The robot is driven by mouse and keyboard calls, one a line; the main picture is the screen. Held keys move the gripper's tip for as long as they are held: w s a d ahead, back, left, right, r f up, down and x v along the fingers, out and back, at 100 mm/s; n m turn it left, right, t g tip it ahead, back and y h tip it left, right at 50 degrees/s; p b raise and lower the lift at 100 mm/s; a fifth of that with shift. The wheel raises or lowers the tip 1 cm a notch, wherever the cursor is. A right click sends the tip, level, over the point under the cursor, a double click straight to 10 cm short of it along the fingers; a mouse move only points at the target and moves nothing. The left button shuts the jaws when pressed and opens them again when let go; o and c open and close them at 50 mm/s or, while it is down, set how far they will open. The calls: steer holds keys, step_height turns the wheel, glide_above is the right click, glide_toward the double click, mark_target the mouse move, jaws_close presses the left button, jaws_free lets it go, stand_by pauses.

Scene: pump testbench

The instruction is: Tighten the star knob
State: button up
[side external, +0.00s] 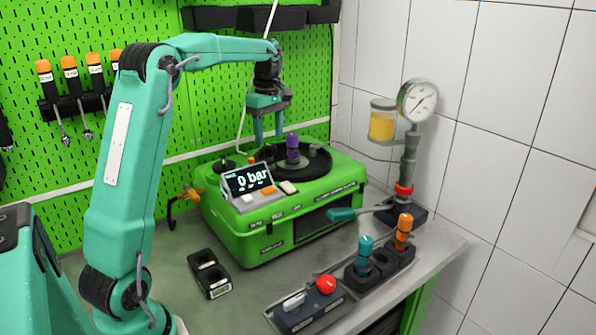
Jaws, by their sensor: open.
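My gripper (268,128) hangs at the end of my teal arm, pointing down, open and empty. It is above the back of the green pump unit (275,234). A purple knob (292,146) stands upright in the middle of a round black lid (312,166) on top of the unit. The knob is just to the right of my fingertips in the picture, and I see a gap between them. No other part in view looks clearly like a star knob, and the purple knob's exact shape is too small to tell.
A display reading 0 bar (246,180) sits on the unit's front left. A pressure gauge (417,101) stands at the right by the wall. On the bench are a black holder (209,273), a red-button box (310,303), and a rack (380,264) with teal and orange parts.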

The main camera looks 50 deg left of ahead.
mark_target(270, 146)
steer(key=shift+f, duration=1.65)
steer(key=shift+c, duration=0.2)
steer(key=c, duration=0.9)
